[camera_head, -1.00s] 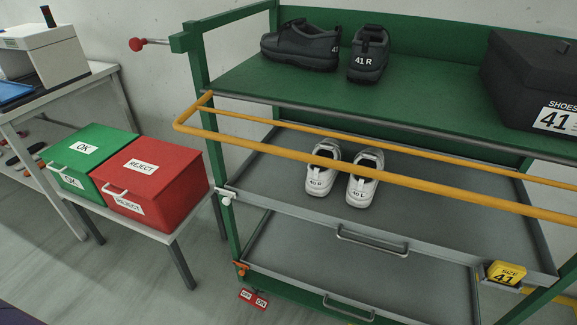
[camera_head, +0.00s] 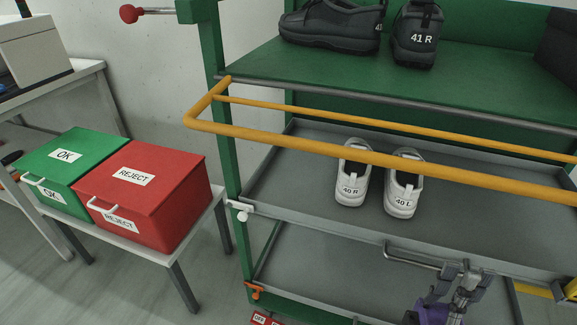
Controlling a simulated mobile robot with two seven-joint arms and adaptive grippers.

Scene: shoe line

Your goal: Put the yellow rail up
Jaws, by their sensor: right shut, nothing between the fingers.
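The yellow rail (camera_head: 330,148) is a long bar with a bent left end, joined near the left green post of the rack. It sticks out in front, below the level of the upper green shelf (camera_head: 330,65), and crosses in front of the white shoes. My right gripper (camera_head: 463,268) shows at the bottom right, below the rail and apart from it, by the grey drawer's front handle (camera_head: 395,257). It is shut and empty. I cannot tell whether it touches the handle. My left gripper is not in view.
White shoes (camera_head: 352,180) marked 40 R and 40 L (camera_head: 404,190) lie in the grey drawer (camera_head: 300,180). Dark shoes (camera_head: 415,30) stand on the upper shelf. A red-knobbed lever (camera_head: 128,13) juts out at upper left. Green OK (camera_head: 75,160) and red REJECT (camera_head: 150,190) boxes stand left.

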